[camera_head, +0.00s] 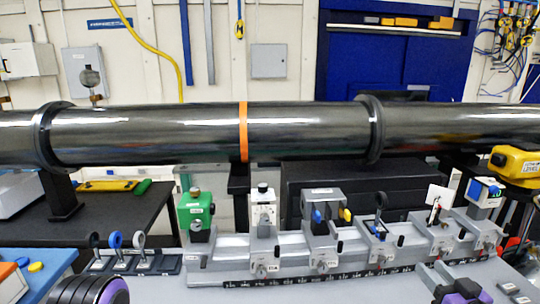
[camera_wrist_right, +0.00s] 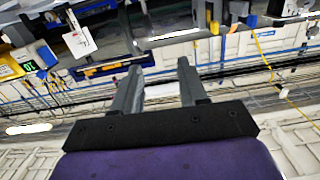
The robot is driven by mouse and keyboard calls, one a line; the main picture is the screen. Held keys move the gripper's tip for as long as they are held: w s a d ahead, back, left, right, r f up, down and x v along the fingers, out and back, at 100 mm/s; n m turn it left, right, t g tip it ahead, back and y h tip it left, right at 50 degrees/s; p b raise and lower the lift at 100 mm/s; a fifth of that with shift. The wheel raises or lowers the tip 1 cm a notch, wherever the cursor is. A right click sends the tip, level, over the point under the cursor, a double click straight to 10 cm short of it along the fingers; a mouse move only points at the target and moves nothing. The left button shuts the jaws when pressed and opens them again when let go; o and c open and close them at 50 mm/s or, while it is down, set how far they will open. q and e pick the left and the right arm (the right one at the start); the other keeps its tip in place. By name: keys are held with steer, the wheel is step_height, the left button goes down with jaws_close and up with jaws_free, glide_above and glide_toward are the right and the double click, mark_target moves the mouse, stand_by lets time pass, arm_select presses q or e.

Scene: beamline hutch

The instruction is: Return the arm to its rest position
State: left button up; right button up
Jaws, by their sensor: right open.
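My right gripper (camera_head: 437,270) is low at the right of the head view, in front of the optical rail (camera_head: 345,258). In the right wrist view its two grey fingers (camera_wrist_right: 158,68) stand apart with nothing between them. It is open and empty. Its purple body (camera_head: 462,292) is cut by the bottom edge of the head view. A purple and black part of my left arm (camera_head: 90,290) shows at the bottom left; its gripper fingers are not in view.
Several mounts, including a green one (camera_head: 196,215), stand along the rail. Ring-handled pieces (camera_head: 140,255) sit left of it. A yellow device (camera_head: 515,165) stands at right. A dark beam pipe (camera_head: 300,130) crosses behind. A pale table strip (camera_head: 350,293) in front is bare.

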steer(key=s+a+f+m+g+h, duration=0.2)
steer(key=s+f+g, duration=0.2)
steer(key=f, duration=0.7)
steer(key=s+a+f+m+g+h, duration=0.1)
steer(key=s+a+f+m+g, duration=0.2)
steer(key=f, duration=0.7)
steer(key=s+a+f+m+g+h, duration=0.1)
steer(key=s+f+g, duration=0.4)
steer(key=s, duration=0.6)
steer(key=s+a+f+m+g+h, duration=0.1)
steer(key=s+a+f+g, duration=0.1)
steer(key=s+f, duration=0.7)
arm_select(q)
step_height(320, 180, down, 10)
steer(key=b, duration=1)
steer(key=shift+w, duration=0.35)
arm_select(e)
step_height(320, 180, down, 9)
steer(key=s, duration=0.2)
steer(key=shift+s, duration=0.25)
